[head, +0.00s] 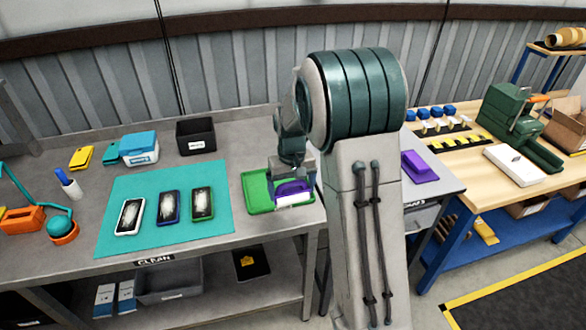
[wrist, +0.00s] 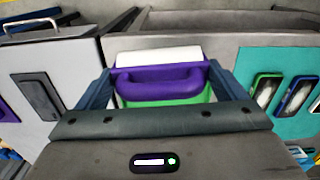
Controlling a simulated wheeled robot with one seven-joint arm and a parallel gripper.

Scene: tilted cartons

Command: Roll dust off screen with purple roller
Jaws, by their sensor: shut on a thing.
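The purple roller (head: 292,188) with a white cylinder is at the green tray (head: 258,202), near the right end of the grey table. My gripper (head: 291,172) is above the tray and shut on the purple roller. In the wrist view the roller (wrist: 161,84) sits between the two fingers, its white cylinder on the far side, with green tray behind it. I cannot tell whether it still touches the tray. Three phones with whitish smudges on their screens lie on the teal mat (head: 110,225): a white one (head: 130,217), a blue one (head: 169,206) and a green one (head: 202,204).
A black bin (head: 196,135), a blue and white box (head: 139,147) and yellow items (head: 81,157) stand at the back. An orange-based lamp (head: 62,230) is at the left. A purple tray (head: 419,166) is on the table to the right. The mat's back area is clear.

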